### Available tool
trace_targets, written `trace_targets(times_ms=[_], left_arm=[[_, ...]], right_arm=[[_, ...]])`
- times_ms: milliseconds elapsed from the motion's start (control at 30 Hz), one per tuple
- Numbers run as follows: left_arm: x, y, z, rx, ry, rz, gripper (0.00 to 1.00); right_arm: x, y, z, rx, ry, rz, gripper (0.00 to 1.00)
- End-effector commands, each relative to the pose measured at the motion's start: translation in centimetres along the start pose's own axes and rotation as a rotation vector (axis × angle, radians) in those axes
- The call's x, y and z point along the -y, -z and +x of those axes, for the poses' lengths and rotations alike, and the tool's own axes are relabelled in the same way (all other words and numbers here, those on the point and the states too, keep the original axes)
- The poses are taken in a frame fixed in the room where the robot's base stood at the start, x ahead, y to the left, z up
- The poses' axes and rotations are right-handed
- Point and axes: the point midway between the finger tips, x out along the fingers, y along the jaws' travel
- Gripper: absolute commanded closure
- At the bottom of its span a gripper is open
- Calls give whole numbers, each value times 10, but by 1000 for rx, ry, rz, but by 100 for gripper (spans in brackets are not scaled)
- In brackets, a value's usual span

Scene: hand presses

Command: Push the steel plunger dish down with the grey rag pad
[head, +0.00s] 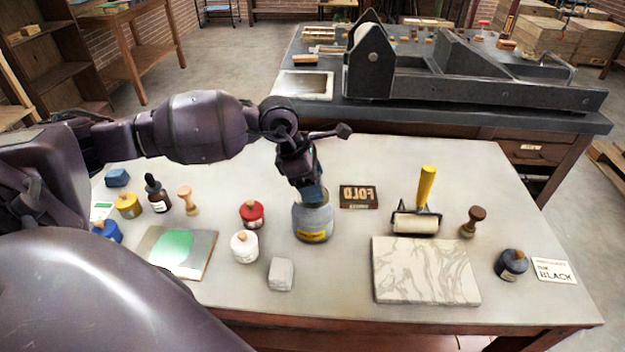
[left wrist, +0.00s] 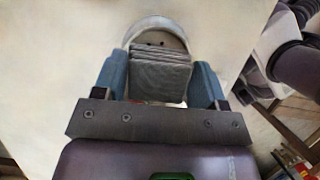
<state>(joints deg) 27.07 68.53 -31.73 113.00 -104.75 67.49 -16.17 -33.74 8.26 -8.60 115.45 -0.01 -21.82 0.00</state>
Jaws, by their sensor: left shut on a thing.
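The plunger can (head: 313,224) is a squat grey container with a yellow label, standing upright near the middle of the table. My left gripper (head: 311,194) is directly above its top, pointing down. In the left wrist view the blue fingers are shut on the folded grey rag pad (left wrist: 160,80). The round rim of the steel plunger dish (left wrist: 153,22) shows behind and around the pad, with small dark holes in it. The pad is over the dish; whether it presses on it I cannot tell. The fingers hide the dish in the head view. My right gripper is out of view.
A red-topped jar (head: 251,214), a white jar (head: 244,247) and a grey block (head: 281,273) stand close left of the can. The FOLD plate (head: 359,196), roller (head: 416,221) and marbled slab (head: 425,271) lie to its right. The heavy press (head: 372,62) stands behind.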

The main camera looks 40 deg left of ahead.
Motion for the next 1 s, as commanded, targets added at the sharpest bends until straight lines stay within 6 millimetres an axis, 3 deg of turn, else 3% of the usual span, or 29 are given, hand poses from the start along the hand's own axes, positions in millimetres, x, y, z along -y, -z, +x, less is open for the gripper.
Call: trace_targets(times_ms=[1000], left_arm=[[0,3,7,0,0,0,53]], right_arm=[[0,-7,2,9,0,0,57]])
